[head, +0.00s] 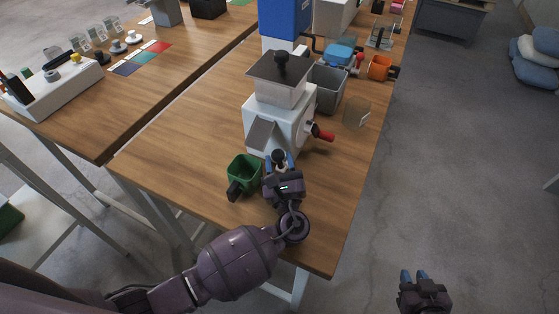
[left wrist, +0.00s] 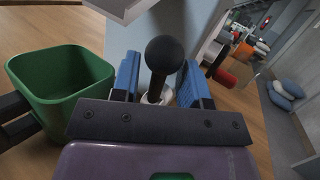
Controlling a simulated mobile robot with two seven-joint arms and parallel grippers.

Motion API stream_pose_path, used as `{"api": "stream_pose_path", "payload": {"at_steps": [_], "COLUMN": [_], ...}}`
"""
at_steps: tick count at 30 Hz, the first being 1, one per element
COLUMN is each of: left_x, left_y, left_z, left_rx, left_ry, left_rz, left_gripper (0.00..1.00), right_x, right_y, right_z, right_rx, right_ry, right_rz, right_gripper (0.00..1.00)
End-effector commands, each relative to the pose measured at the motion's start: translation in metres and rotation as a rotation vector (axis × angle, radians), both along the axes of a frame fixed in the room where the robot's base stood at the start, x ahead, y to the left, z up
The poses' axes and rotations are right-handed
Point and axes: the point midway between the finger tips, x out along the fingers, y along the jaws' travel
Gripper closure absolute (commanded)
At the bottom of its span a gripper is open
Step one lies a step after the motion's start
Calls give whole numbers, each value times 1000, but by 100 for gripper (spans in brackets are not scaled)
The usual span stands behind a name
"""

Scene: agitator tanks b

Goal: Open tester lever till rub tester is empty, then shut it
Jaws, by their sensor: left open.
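The rub tester (head: 280,115) is a white machine on the wooden table, with a dark lid with a black knob on top and a sloping chute at its lower front. The tester's inside is hidden.
A green cup (head: 243,170) with a black handle stands left of my left gripper, near the chute; it also shows in the left wrist view (left wrist: 62,75). A red-handled crank (head: 322,134) sticks out at the tester's right. A grey bin (head: 329,90) stands behind.

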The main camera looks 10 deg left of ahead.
Motion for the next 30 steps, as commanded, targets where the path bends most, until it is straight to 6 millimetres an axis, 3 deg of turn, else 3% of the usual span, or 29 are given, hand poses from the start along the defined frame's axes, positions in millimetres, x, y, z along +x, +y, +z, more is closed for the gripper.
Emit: {"api": "stream_pose_path", "payload": {"at_steps": [15,27,30], "left_x": [-62,-69,-68], "left_y": [-19,-21,-22], "left_z": [-14,-15,-14], "left_rx": [-1,0,0], "left_ry": [0,0,-4], "left_rz": [0,0,-8], "left_gripper": [59,59,44], "right_x": [4,9,7], "right_y": [1,2,2], "right_z": [-6,-2,-3], "right_rx": [0,1,1], "right_ry": [-7,-19,-16], "right_rz": [3,5,4], "right_gripper": [72,72,72]}}
